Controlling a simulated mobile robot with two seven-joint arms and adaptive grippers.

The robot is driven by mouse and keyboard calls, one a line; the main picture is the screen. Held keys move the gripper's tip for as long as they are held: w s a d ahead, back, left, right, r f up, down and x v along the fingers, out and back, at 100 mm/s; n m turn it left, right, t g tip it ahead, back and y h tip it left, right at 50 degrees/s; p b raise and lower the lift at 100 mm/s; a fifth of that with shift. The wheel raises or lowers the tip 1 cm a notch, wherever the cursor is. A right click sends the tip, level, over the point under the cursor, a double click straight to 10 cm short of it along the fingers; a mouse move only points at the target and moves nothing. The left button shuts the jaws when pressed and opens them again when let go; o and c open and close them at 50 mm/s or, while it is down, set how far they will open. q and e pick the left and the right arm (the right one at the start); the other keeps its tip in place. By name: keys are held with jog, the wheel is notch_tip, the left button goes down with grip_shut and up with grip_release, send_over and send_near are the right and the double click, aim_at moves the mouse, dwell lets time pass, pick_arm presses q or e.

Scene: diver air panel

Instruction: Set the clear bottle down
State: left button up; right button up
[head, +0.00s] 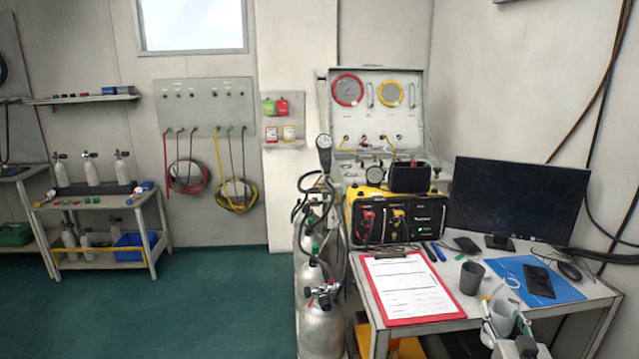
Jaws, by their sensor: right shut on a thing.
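My right gripper (505,322) is at the lower right, over the front edge of the desk (425,328). It is shut on a pale, greyish see-through thing (503,311), which looks like the clear bottle. The fingers and the frame's low edge hide part of it, and I cannot tell whether its base touches the desk. My left gripper is not in view.
A dark grey cup (471,277) stands just left of the gripper. A red clipboard (411,287) lies further left. A blue mat (568,290) with a phone (539,281) lies right. A monitor (518,199) and yellow air panel (398,217) stand behind.

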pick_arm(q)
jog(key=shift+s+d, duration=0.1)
pick_arm(e)
jog(key=s+a+r+n+y, duration=0.1)
jog(key=s+a+r+y, duration=0.1)
jog(key=s+a, duration=0.6)
jog(key=s+a+r+n+y, duration=0.1)
jog(key=s+a+r+y, duration=0.1)
jog(key=s+a, duration=0.7)
jog(key=a, duration=0.3)
jog(key=shift+s+r+n+t, duration=0.25)
jog(key=shift+r+n+t, duration=0.05)
jog(key=shift+r+n, duration=0.1)
jog(key=shift+a, duration=0.1)
jog(key=w+a+r+n+g+y, duration=0.1)
jog(key=a+n+g+y, duration=0.3)
jog(key=a, duration=0.7)
jog(key=w+a+r+n+g+y, duration=0.1)
jog(key=a+r+n+g+y, duration=0.3)
jog(key=a+n+y, duration=0.4)
jog(key=a+g+y, duration=0.1)
jog(key=a+y, duration=0.1)
jog(key=y, duration=0.2)
jog(key=shift+w+a+r+n+g, duration=0.25)
jog(key=shift+w+a+n+g, duration=0.05)
jog(key=shift+w+a, duration=0.05)
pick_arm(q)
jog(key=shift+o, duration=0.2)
